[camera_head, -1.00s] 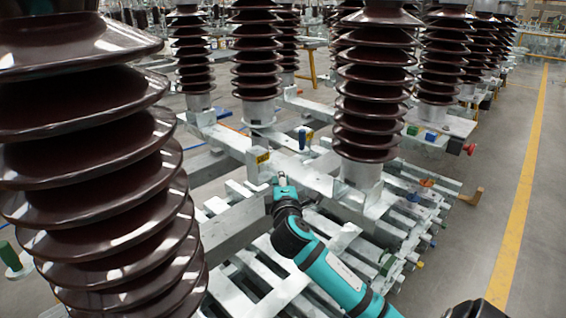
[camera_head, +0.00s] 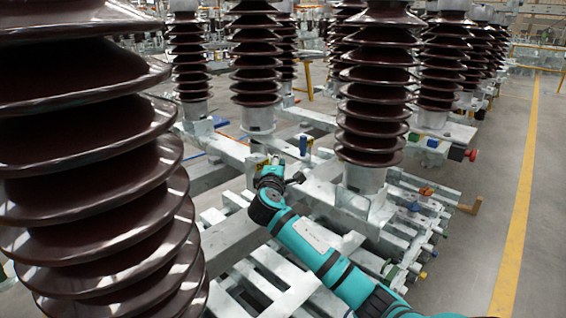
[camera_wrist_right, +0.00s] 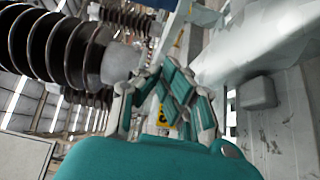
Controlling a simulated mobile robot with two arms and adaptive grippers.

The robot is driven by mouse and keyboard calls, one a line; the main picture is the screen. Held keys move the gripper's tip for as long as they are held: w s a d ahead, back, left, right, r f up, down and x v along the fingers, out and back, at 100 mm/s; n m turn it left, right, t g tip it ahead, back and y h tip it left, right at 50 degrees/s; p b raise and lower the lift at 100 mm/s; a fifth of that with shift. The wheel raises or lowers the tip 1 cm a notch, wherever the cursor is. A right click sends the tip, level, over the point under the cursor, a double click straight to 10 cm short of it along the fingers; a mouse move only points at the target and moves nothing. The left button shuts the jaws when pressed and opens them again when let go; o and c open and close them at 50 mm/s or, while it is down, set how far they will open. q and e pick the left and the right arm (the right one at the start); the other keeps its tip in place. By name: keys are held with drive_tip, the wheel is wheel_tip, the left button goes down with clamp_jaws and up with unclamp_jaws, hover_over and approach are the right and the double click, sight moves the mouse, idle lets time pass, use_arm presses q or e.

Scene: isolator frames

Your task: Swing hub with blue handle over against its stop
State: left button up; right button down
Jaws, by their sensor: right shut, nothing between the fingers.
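A small upright blue handle (camera_head: 303,144) stands on the grey metal beam of the isolator frame, right of the middle insulator's foot. The hub at its base is too small to make out, and I cannot tell where its stop is. My right gripper (camera_head: 276,163) is at the beam, left of and a little nearer than the blue handle, apart from it. In the right wrist view its fingers (camera_wrist_right: 167,88) are closed together with nothing between them. A yellow label (camera_wrist_right: 163,112) shows behind the fingers. My left gripper is out of view.
A large brown ribbed insulator (camera_head: 95,170) fills the left foreground. Another insulator (camera_head: 372,95) rises right of the handle. Green (camera_head: 413,137) and blue (camera_head: 432,140) blocks and a red knob (camera_head: 472,155) sit on a beam further right. Clear floor with a yellow line (camera_head: 524,200) lies at right.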

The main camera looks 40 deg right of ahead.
sight(300, 155)
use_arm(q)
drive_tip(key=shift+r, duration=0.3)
use_arm(e)
drive_tip(key=shift+s+d, duration=0.1)
drive_tip(key=shift+d, duration=0.95)
drive_tip(key=shift+d, duration=0.2)
drive_tip(key=shift+n+t+y, duration=0.7)
drive_tip(key=shift+t+y, duration=0.1)
drive_tip(key=d, duration=0.1)
drive_tip(key=d+p, duration=0.1)
drive_tip(key=d, duration=0.1)
drive_tip(key=s+d+p, duration=0.1)
drive_tip(key=shift+d+r, duration=0.1)
drive_tip(key=shift+d, duration=0.6)
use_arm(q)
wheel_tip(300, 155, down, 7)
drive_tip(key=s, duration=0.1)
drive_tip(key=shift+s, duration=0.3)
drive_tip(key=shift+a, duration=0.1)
